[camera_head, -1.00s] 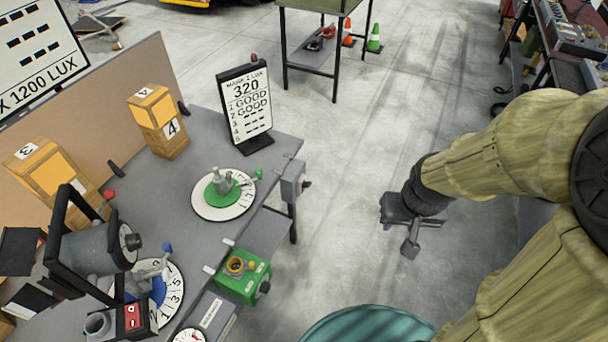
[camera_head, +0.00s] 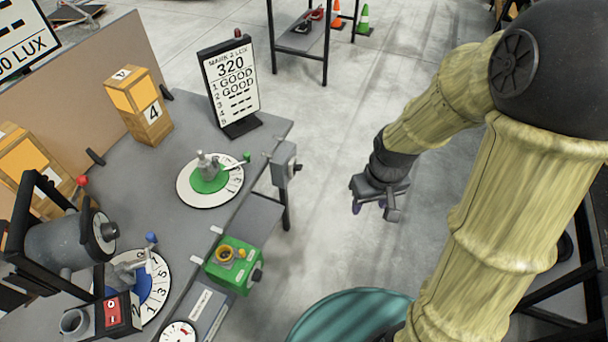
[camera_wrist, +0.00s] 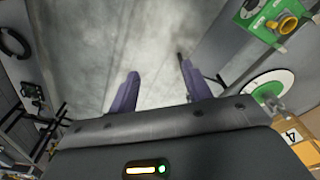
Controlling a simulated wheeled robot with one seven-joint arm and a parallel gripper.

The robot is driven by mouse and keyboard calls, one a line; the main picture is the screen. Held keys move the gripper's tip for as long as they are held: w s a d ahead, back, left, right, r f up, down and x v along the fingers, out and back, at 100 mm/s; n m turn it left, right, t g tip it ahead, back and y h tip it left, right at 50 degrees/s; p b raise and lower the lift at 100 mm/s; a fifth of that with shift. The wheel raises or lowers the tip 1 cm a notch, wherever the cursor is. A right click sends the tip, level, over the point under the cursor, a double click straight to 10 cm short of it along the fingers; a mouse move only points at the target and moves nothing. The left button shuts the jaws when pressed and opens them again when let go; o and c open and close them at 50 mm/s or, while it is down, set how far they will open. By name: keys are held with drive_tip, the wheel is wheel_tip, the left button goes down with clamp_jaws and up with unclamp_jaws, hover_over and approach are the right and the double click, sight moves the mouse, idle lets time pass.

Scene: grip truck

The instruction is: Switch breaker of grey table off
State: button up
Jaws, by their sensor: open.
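The grey table (camera_head: 190,118) fills the left of the head view. A small grey box with a dark lever, which looks like the breaker (camera_head: 284,163), is fixed at the table's right edge. The lever's setting is too small to tell. My gripper (camera_head: 370,207) hangs over the floor to the right of the box, apart from it and pointing down. In the wrist view my gripper (camera_wrist: 160,88) shows two purple fingers spread apart with only floor between them. I cannot make out the breaker clearly in the wrist view.
A green box (camera_head: 233,262) with a yellow ring sits at the table's front side. A round white dial (camera_head: 195,198) with a green centre and a display board (camera_head: 232,85) stand on the table. A teal round object (camera_head: 345,312) is below. Floor around my gripper is clear.

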sight(301, 168)
drive_tip(key=w+a+f+n+g+y+b, duration=0.1)
drive_tip(key=w+a+f+n+y+b, duration=0.3)
drive_tip(key=f+b, duration=0.4)
drive_tip(key=w+a+f+n+g+y+b, duration=0.1)
drive_tip(key=w+a+f+n+y+b, duration=0.15)
drive_tip(key=a+f+b, duration=0.55)
drive_tip(key=w+a+f+n+g+y+b, duration=0.15)
drive_tip(key=w+a+f+n+b, duration=0.3)
drive_tip(key=f, duration=0.75)
drive_tip(key=w+d+f+t+y+b, duration=0.1)
drive_tip(key=w+d+t+y+b, duration=0.2)
drive_tip(key=w+y+b, duration=0.35)
drive_tip(key=w+d+f+t+y+b, duration=0.1)
drive_tip(key=w+d+t+b, duration=0.4)
drive_tip(key=w+d, duration=0.5)
drive_tip(key=d+y+b, duration=0.1)
drive_tip(key=d, duration=0.2)
drive_tip(key=shift+w+m+t, duration=0.15)
drive_tip(key=shift+m+t, duration=0.15)
drive_tip(key=shift+t, duration=0.05)
drive_tip(key=b+x, duration=0.1)
drive_tip(key=x, duration=1.6)
drive_tip(key=shift+a+f, duration=0.1)
drive_tip(key=shift+a, duration=0.15)
